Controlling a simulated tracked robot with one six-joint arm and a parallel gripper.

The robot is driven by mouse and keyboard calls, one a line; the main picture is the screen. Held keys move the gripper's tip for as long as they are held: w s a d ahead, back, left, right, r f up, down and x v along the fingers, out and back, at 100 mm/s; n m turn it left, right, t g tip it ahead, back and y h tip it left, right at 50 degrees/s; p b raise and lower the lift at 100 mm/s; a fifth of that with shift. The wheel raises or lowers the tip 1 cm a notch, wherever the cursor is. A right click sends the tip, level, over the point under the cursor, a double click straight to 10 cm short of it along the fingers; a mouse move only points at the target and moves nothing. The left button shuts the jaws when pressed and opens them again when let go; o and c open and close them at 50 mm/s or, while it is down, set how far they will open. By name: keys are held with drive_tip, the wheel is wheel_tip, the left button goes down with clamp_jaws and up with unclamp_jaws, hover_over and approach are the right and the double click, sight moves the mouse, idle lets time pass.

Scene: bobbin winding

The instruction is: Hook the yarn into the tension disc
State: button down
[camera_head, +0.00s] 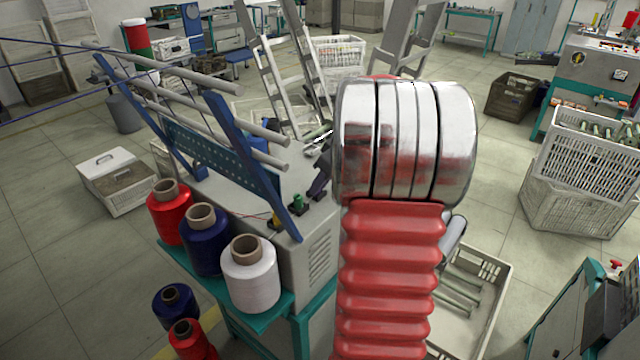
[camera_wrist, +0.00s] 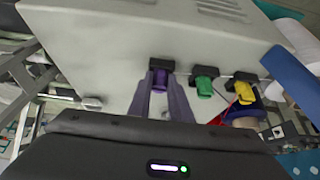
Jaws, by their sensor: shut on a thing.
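In the wrist view, my gripper (camera_wrist: 162,92) points at the pale machine housing (camera_wrist: 140,40). Its two fingers close on a small purple piece (camera_wrist: 160,78) in a black mount on that housing. A green piece (camera_wrist: 204,86) and a yellow piece (camera_wrist: 244,92) sit in similar mounts to its right. Something red (camera_wrist: 218,117) shows beside the yellow one. In the head view, the green piece (camera_head: 298,203) and yellow piece (camera_head: 276,222) stand on the housing top. A thin red yarn (camera_head: 256,216) runs near the yellow piece. My arm hides much of the gripper there.
Red (camera_head: 168,217), blue (camera_head: 202,245) and white (camera_head: 250,282) yarn cones stand on a teal shelf. A blue frame with grey bars (camera_head: 235,150) rises over the housing. A crate with rods (camera_head: 490,290) lies right of my arm.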

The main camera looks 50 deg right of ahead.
drive_tip(key=shift+r, duration=2.3)
